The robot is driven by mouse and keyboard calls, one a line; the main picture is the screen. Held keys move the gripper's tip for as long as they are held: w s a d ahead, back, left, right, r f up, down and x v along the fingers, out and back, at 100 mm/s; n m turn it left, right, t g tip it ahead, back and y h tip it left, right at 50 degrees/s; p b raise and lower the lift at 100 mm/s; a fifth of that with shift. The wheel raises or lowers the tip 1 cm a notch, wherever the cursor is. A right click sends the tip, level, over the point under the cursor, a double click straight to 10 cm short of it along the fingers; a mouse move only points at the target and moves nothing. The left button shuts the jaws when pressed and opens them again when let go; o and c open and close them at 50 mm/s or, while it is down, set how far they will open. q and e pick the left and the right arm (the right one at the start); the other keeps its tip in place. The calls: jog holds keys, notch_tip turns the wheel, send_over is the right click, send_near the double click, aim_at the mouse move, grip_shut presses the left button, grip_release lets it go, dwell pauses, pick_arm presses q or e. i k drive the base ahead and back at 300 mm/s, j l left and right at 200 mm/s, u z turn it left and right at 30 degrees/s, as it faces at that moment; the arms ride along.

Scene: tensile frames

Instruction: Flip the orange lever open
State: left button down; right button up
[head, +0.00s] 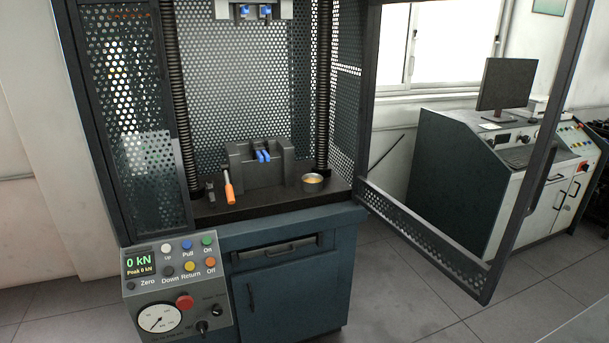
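Whether the lever is joined to the block cannot be told. Neither of my grippers shows in the head view.
The testing frame's mesh door (425,240) stands swung open to the right. A small metal bowl (312,184) sits right of the block. A control panel (178,285) juts out at front left. A desk with a monitor (506,83) stands at right. Floor between is clear.

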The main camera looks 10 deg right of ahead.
aim_at(223, 166)
jog(key=i+l+z, duration=0.15)
jog(key=i, duration=0.4)
jog(key=i+l+z, duration=0.15)
jog(key=i, duration=0.4)
